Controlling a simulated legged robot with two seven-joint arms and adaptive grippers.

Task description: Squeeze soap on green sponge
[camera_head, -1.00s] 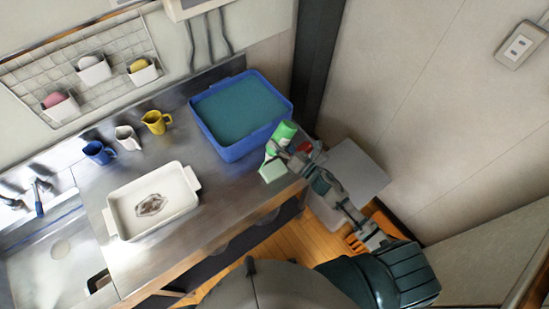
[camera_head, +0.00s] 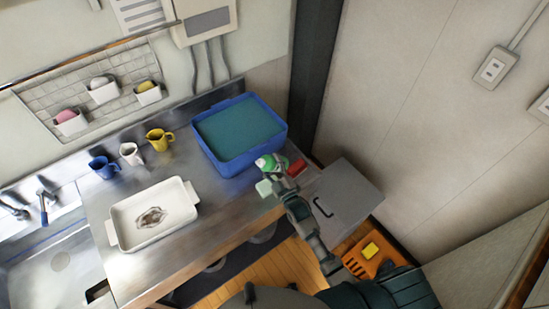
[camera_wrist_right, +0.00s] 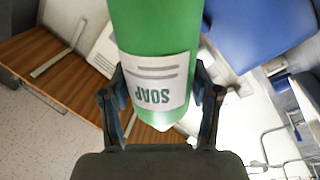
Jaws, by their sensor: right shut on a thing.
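My right gripper (camera_head: 279,172) is shut on the green soap bottle (camera_head: 266,162), near the right end of the steel counter. In the right wrist view my right gripper (camera_wrist_right: 162,100) has a finger on each side of the bottle (camera_wrist_right: 155,35), whose white SOAP label reads upside down. The pale green sponge (camera_head: 264,187) lies on the counter just left of the gripper in the head view. The bottle is held above the counter beside the sponge. I cannot tell whether soap has come out. My left gripper is not in view.
A blue water-filled tub (camera_head: 240,170) stands close behind the bottle. A red block (camera_head: 297,167) lies to the right. A grey panel (camera_head: 345,195) is at the right.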

